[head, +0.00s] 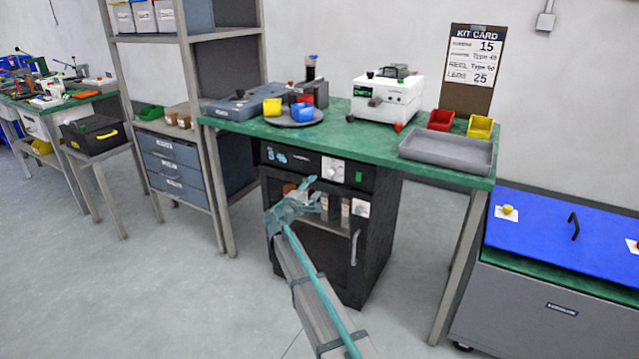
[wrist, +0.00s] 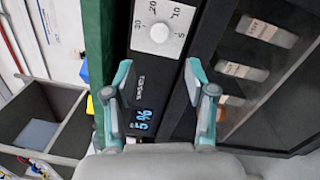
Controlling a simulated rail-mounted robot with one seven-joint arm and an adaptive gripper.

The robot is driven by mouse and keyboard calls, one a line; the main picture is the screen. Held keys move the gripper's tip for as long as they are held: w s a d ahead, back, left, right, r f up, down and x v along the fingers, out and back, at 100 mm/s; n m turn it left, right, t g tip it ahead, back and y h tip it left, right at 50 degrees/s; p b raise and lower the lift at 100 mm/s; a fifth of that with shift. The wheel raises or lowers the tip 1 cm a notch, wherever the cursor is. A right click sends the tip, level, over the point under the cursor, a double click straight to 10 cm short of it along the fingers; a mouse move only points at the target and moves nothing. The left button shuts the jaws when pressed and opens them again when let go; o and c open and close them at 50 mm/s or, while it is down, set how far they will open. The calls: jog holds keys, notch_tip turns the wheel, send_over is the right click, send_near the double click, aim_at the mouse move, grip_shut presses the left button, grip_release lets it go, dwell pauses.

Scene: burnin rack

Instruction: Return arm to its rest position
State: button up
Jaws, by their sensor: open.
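My gripper (head: 313,190) is raised in front of the black cabinet (head: 378,235) under the green bench. In the wrist view my gripper (wrist: 158,82) has its two teal fingers spread apart with nothing between them. Beyond the fingers show the cabinet's white dial (wrist: 159,33) and its lit blue display (wrist: 143,121). The cabinet's glass door (head: 325,245) looks shut, with a pale vertical handle (head: 354,247). My gripper hides part of the door and the labelled containers behind it. I cannot tell whether my gripper touches the cabinet.
The green bench (head: 345,137) overhangs the cabinet and carries a grey tray (head: 447,151), a white machine (head: 388,97) and small bins. A blue-lidded chest (head: 555,240) stands right, a shelf rack (head: 215,75) left. The floor (head: 130,290) at left is clear.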

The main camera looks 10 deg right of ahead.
jog(key=shift+s+a, duration=0.35)
jog(key=shift+s, duration=0.15)
